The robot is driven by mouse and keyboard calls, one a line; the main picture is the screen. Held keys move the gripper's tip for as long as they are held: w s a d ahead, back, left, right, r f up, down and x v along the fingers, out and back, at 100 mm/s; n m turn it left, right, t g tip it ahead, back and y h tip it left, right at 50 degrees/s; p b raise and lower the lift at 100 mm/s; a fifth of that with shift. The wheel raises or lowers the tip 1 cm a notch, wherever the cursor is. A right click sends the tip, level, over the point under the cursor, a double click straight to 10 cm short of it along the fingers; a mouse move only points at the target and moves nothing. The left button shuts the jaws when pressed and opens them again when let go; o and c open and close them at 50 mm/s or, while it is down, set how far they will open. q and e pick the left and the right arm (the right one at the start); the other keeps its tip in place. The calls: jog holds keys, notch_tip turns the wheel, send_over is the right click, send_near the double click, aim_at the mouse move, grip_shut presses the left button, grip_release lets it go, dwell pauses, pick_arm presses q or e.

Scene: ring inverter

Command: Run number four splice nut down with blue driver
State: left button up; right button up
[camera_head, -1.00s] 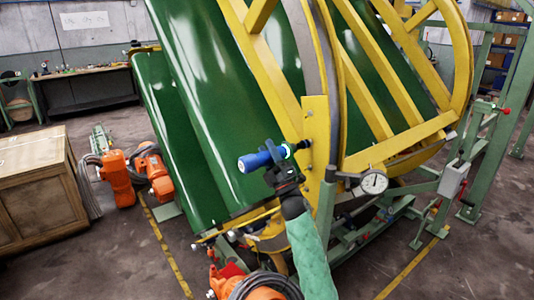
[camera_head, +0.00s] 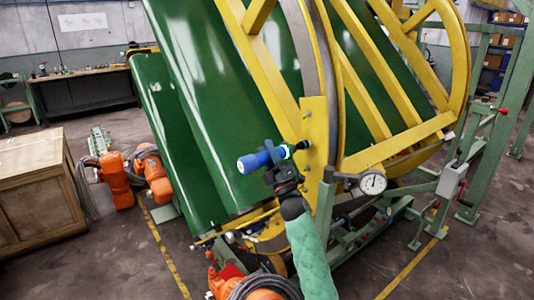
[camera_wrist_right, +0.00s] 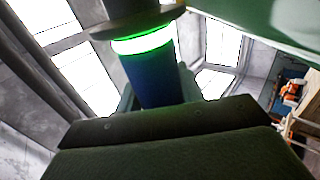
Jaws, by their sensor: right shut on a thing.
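The blue driver (camera_head: 251,162) lies roughly level in the head view, its nose toward the yellow plate (camera_head: 315,135) of the ring frame. My right gripper (camera_head: 278,169) is shut on the driver's body from below. A green glowing ring (camera_head: 285,151) shows near the driver's nose. In the right wrist view the blue body (camera_wrist_right: 158,84) and the lit green ring (camera_wrist_right: 143,42) stand above the gripper, with a dark collar beyond. The nose reaches the bolts at the plate. The splice nut itself is too small or hidden to tell. My left gripper is not in view.
The large green panels (camera_head: 185,90) and yellow ring frame rise behind the driver. Orange robot arms (camera_head: 115,180) and a wooden crate (camera_head: 40,185) stand at left.

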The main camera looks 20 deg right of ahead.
jog(key=shift+w+d+r+b, duration=0.1)
jog(key=shift+w+d+b, duration=0.1)
jog(key=shift+d, duration=0.35)
jog(key=shift+w+d+r+b, duration=0.1)
jog(key=shift+w+d+b, duration=0.1)
jog(key=shift+d, duration=0.35)
dwell(2.1)
jog(key=shift+a+f, duration=0.1)
jog(key=shift+a, duration=0.05)
dwell(0.4)
jog(key=shift+s+a, duration=0.3)
jog(key=shift+a, duration=0.45)
jog(key=shift+s+a, duration=0.3)
jog(key=shift+a, duration=0.45)
jog(key=shift+s+a, duration=0.3)
jog(key=shift+a, duration=0.45)
